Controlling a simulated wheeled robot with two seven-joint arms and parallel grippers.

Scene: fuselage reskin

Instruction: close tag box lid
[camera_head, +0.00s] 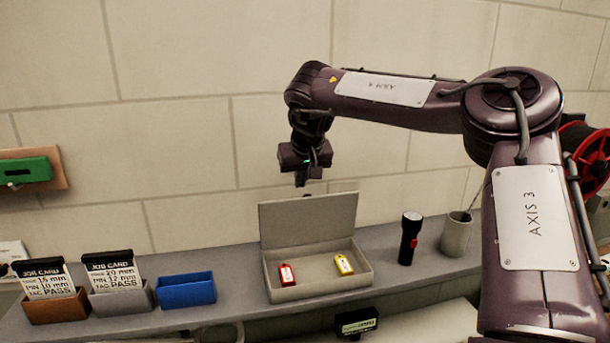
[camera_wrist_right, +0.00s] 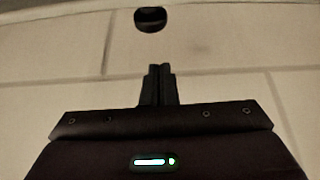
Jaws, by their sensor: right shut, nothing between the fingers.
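The tag box (camera_head: 318,294) is a shallow grey box on the shelf. Its lid (camera_head: 308,222) stands open, upright along the back edge. A red tag (camera_head: 287,275) and a yellow tag (camera_head: 344,265) lie inside the box. My right gripper (camera_head: 302,182) is shut and empty, pointing down just above the top edge of the lid; whether it touches the lid is unclear. The right wrist view shows the shut fingers (camera_wrist_right: 158,85) against the wall, with no box in sight. My left gripper is not in view.
On the grey shelf (camera_head: 235,262), a blue bin (camera_head: 187,290) and two job card holders (camera_head: 122,298) stand left of the box. A black flashlight (camera_head: 409,238) and a grey cup (camera_head: 456,234) stand to its right. The block wall (camera_head: 190,140) is behind.

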